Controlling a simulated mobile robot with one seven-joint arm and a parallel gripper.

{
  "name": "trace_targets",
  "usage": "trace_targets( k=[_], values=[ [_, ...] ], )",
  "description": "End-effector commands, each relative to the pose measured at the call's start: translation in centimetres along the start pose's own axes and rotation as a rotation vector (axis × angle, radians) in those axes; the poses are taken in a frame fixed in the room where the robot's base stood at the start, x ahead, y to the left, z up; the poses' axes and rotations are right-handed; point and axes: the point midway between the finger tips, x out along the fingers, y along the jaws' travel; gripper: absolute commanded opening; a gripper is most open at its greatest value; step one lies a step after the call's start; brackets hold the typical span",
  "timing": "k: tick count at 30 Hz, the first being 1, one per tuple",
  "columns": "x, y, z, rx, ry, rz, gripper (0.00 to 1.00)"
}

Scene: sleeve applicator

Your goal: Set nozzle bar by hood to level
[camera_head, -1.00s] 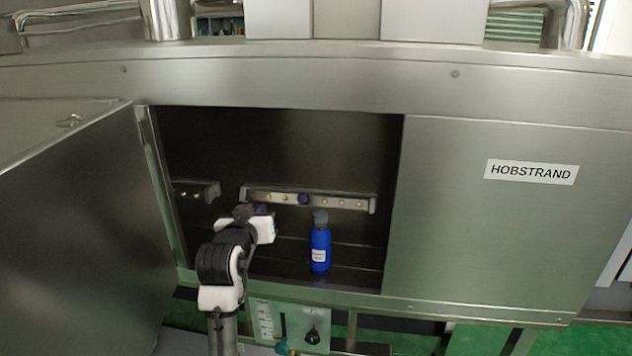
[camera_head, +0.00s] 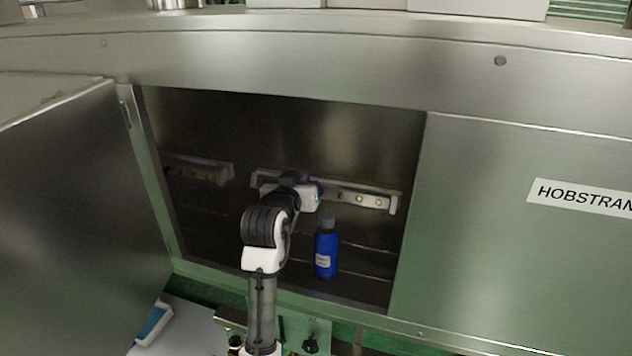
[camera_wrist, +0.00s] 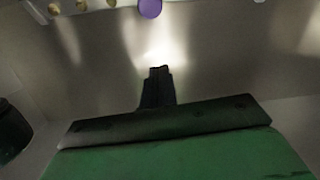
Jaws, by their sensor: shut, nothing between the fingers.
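Inside the open steel housing, a grey nozzle bar (camera_head: 374,201) with a row of brass nozzles runs across the back. In the head view it slopes down to the right, as do the housing edges, so I cannot tell if it is level. My gripper (camera_head: 297,178) is in front of its left and middle part and hides some nozzles. In the wrist view, my shut, empty gripper (camera_wrist: 157,72) points toward a shiny wall. A purple round knob (camera_wrist: 150,8) and brass nozzles (camera_wrist: 82,5) show at the top edge, apart from the fingertips. A second bar (camera_head: 200,170) is at left.
A blue bottle (camera_head: 326,255) with a grey cap stands on the housing floor, right of my arm. An open door (camera_head: 70,200) is at left. A fixed panel (camera_head: 500,260) closes the right side. A dark round object (camera_wrist: 12,132) shows at left in the wrist view.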

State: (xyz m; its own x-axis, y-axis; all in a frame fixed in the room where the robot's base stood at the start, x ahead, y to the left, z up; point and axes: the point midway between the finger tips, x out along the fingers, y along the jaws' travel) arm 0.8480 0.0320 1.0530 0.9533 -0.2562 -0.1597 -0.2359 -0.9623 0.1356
Motion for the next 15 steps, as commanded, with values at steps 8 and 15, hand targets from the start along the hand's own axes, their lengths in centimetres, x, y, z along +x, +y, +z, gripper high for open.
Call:
trace_targets(
  k=[8,15],
  values=[
    [1.7,0.0,-0.2,-0.001,-0.002,0.000,0.00],
    [6.6,0.1,-0.4,0.000,-0.003,0.001,0.00]
  ],
)
